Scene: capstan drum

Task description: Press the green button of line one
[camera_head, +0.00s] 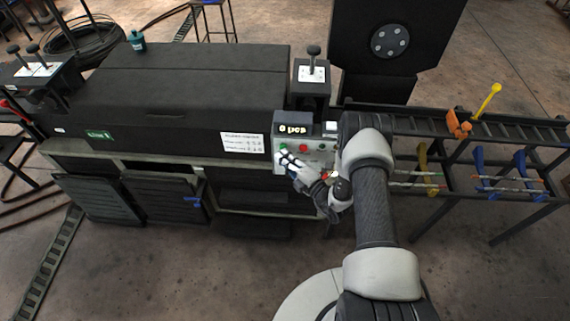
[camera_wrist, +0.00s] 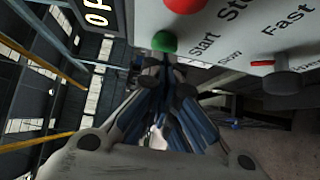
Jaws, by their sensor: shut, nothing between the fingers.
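The green button (camera_head: 283,148) is on the left of a pale control box (camera_head: 290,163) on the front of the dark machine. In the wrist view the green button (camera_wrist: 165,41) has the label "Start" beside it. My gripper (camera_head: 284,158) is shut and empty, with its fingertips just in front of the button. In the wrist view my gripper (camera_wrist: 163,68) ends right at the button's lower edge; I cannot tell whether it touches. A green sign reading "Line 1" (camera_head: 100,135) is on the machine's left front.
A red button (camera_head: 303,148) sits right of the green one, and a red button also shows in the wrist view (camera_wrist: 185,4). A display reading "0 pcs" (camera_head: 293,129) is above. A rack (camera_head: 520,190) with coloured tools stands at the right.

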